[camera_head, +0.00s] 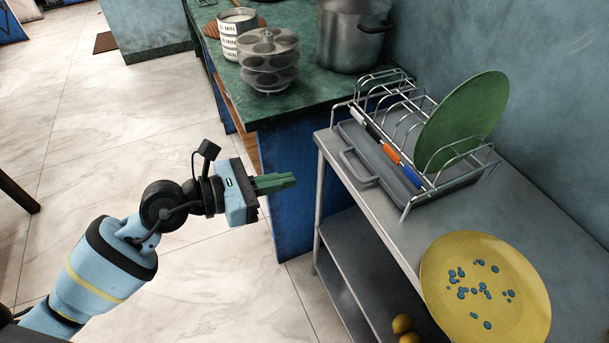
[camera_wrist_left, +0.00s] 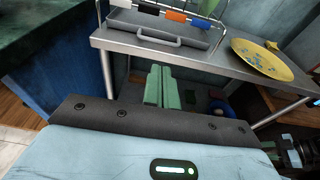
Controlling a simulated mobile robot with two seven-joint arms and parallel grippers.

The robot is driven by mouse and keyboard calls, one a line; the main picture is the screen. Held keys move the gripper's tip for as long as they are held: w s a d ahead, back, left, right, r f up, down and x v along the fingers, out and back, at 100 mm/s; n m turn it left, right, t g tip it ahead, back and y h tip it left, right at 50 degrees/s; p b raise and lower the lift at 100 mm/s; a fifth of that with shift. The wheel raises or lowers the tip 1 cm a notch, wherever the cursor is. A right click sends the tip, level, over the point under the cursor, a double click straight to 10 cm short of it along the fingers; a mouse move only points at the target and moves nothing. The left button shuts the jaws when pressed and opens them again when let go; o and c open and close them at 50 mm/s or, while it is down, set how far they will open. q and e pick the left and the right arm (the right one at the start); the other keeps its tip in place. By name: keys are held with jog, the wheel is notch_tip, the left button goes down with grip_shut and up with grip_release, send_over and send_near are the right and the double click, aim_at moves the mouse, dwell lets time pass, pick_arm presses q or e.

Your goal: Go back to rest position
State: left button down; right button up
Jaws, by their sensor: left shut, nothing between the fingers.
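My left gripper (camera_head: 275,183) is shut and empty, with its green fingers together. It hangs in open air over the floor, left of the metal shelf table (camera_head: 350,222) and in front of the blue cabinet. In the left wrist view, the shut fingers (camera_wrist_left: 162,88) point toward the space below the table top. My right gripper does not show in the head view.
A dish rack (camera_head: 405,200) with a green plate (camera_head: 465,118) stands on the metal table. A yellow plate (camera_head: 455,310) with blue spots lies nearer. The green counter (camera_head: 300,110) holds a pot (camera_head: 350,45) and a stacked metal stand (camera_head: 268,62). The tiled floor at left is clear.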

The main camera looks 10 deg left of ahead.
pick_arm(q)
jog(key=shift+v, duration=1.05)
